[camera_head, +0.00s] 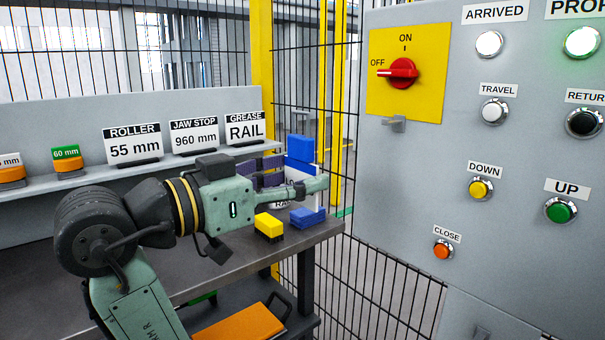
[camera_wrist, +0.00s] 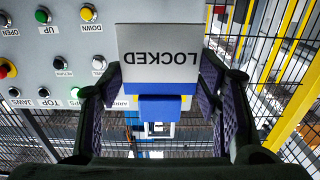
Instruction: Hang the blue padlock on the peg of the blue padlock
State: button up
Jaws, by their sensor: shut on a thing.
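My gripper (camera_head: 277,172) is at the right end of the bench, left of the grey panel. Its purple-padded fingers are shut on a blue padlock (camera_head: 300,149), which shows at the fingertips. In the wrist view the padlock (camera_wrist: 166,106) is between the two fingers (camera_wrist: 163,90). A pale plate reading LOCKED, upside down in that view, is beside its blue part. A small grey peg-like bracket (camera_head: 395,124) sticks out of the panel under the yellow plate of the red OFF/ON switch (camera_head: 402,73). The padlock is apart from it.
The grey panel (camera_head: 420,185) carries several buttons. A yellow block (camera_head: 269,226) and a blue block (camera_head: 305,216) lie on the dark bench (camera_head: 322,232) below my gripper. Signs stand on the shelf (camera_head: 178,165). Black mesh fence (camera_head: 352,275) is behind.

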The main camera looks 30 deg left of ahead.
jog(key=shift+s+a, duration=0.1)
jog(key=shift+s, duration=0.15)
jog(key=shift+v, duration=1.7)
